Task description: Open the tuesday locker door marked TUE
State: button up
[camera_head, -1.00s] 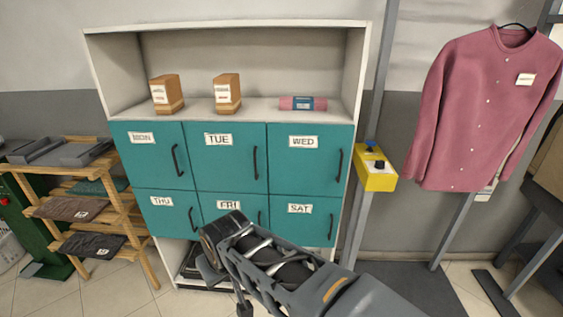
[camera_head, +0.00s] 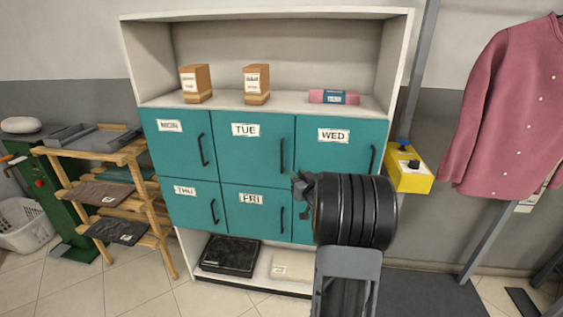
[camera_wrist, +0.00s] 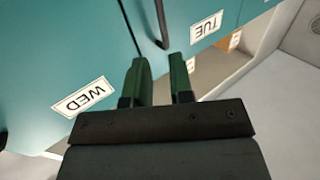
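The teal TUE door (camera_head: 250,160) is closed in the upper middle of the locker, its label near the top. Its dark vertical handle (camera_head: 281,156) is on the door's right side. My gripper (camera_head: 302,187) is in front of the lockers, low and just right of that handle; my arm hides part of the lower right doors. In the wrist view, which is turned over, my two green fingers (camera_wrist: 159,80) are apart with nothing between them. The TUE handle (camera_wrist: 160,25) shows beyond the fingertips, not touching them, with the TUE label (camera_wrist: 207,27) to its right.
The closed WED door (camera_head: 330,155) is right of TUE, MON (camera_head: 173,150) left, and FRI (camera_head: 252,210) below. Boxes stand on the open top shelf. A yellow control box (camera_head: 408,175) is at the right, a wooden rack (camera_head: 150,210) at the left.

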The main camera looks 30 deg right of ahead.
aim_at(282, 160)
jog(key=w, duration=0.4)
jog(key=w+d+p, duration=0.1)
jog(key=w, duration=0.3)
jog(key=w+d+p, duration=0.1)
jog(key=w, duration=0.4)
jog(key=shift+d, duration=0.15)
grip_shut()
